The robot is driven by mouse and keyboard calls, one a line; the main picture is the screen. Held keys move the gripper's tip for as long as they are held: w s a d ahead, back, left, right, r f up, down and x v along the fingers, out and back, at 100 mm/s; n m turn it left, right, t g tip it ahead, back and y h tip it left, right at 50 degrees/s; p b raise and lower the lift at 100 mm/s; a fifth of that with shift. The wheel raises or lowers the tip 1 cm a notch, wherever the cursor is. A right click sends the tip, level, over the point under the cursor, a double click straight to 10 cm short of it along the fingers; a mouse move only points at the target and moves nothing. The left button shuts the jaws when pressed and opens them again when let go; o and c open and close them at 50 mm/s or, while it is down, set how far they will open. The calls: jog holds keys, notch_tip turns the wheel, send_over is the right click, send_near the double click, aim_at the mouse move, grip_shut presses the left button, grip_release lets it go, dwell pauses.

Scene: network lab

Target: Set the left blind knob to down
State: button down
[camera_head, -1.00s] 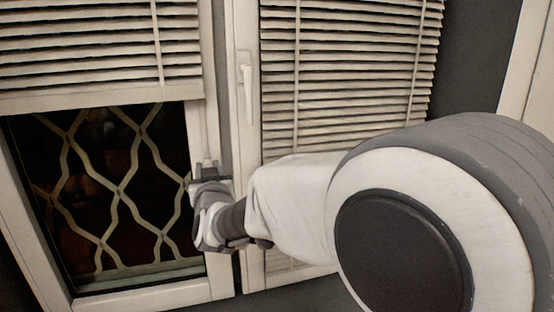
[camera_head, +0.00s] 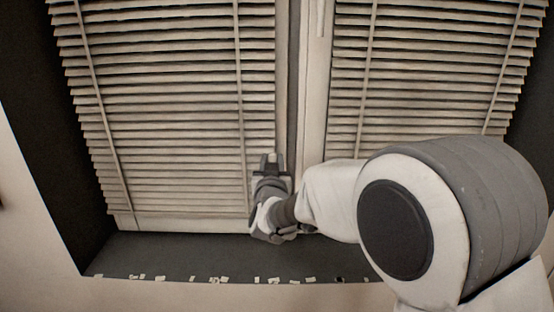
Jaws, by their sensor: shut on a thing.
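The left blind (camera_head: 165,110) hangs lowered over the left window, its slats reaching almost to the bottom of the frame. My gripper (camera_head: 271,162) is at the blind's lower right edge, beside the post between the windows. It is shut on the left blind knob (camera_head: 273,157), of which only a small pale part shows between the fingers. The rest of the knob is hidden by the gripper.
The right blind (camera_head: 430,75) hangs over the right window, its lower part behind my arm. A dark sill (camera_head: 170,255) with a chipped front edge lies below. The dark side recess wall (camera_head: 45,130) is at the left.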

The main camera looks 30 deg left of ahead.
jog(key=shift+f, duration=0.35)
jog(key=c, duration=0.6)
grip_release()
jog(key=shift+r, duration=0.1)
jog(key=shift+s+d+r, duration=0.1)
jog(key=shift+s+d, duration=0.1)
jog(key=shift+s, duration=0.25)
jog(key=p+v, duration=0.2)
jog(key=v, duration=1.4)
jog(key=shift+s+d+p, duration=0.1)
jog(key=shift+s+p, duration=0.15)
jog(key=shift+p, duration=0.15)
